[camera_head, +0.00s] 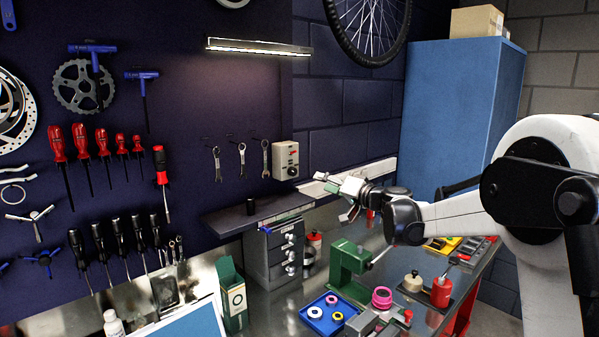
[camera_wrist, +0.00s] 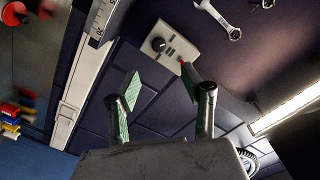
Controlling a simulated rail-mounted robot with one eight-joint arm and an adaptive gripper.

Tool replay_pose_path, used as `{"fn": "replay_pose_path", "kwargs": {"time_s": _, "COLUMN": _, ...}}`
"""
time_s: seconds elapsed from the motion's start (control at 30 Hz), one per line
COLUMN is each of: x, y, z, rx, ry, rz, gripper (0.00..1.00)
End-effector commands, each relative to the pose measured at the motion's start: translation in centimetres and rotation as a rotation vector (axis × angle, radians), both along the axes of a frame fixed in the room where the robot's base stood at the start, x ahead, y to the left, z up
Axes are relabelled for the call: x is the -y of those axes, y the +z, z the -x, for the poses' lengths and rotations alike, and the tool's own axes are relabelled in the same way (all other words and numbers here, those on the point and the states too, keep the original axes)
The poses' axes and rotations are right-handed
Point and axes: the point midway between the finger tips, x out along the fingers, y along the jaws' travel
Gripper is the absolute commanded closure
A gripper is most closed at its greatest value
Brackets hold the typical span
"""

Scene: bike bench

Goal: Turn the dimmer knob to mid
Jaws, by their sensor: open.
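The dimmer is a small beige box (camera_head: 285,160) on the dark wall panel, under the lit lamp. Its round black dimmer knob (camera_wrist: 158,44) shows clearly in the wrist view, with a red part near the box's other end; the knob's pointer mark is too small to read. My gripper (camera_head: 338,192) is to the right of the box and a little lower, apart from it. In the wrist view my gripper (camera_wrist: 162,84) has its two green-padded fingers spread and empty, with the box beyond their tips.
A lit strip lamp (camera_head: 258,47) is above. Wrenches (camera_head: 241,160) hang left of the box. A dark shelf (camera_head: 256,213) and a pale wall rail (camera_head: 345,178) lie below. A green press (camera_head: 349,268) and a blue tray (camera_head: 327,313) stand on the bench.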

Motion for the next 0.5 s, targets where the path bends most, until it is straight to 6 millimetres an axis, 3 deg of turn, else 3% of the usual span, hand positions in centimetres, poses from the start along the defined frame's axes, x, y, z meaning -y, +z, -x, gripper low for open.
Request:
{"fn": "replay_pose_path", "kwargs": {"time_s": 0.27, "x": -0.8, "y": -0.2, "z": -1.7, "rx": 0.011, "ry": -0.001, "rz": -0.022, "gripper": 0.57}}
{"fn": "replay_pose_path", "kwargs": {"time_s": 0.5, "x": -3.7, "y": -0.1, "z": -4.4, "rx": 0.011, "ry": 0.001, "rz": -0.022, "gripper": 0.57}}
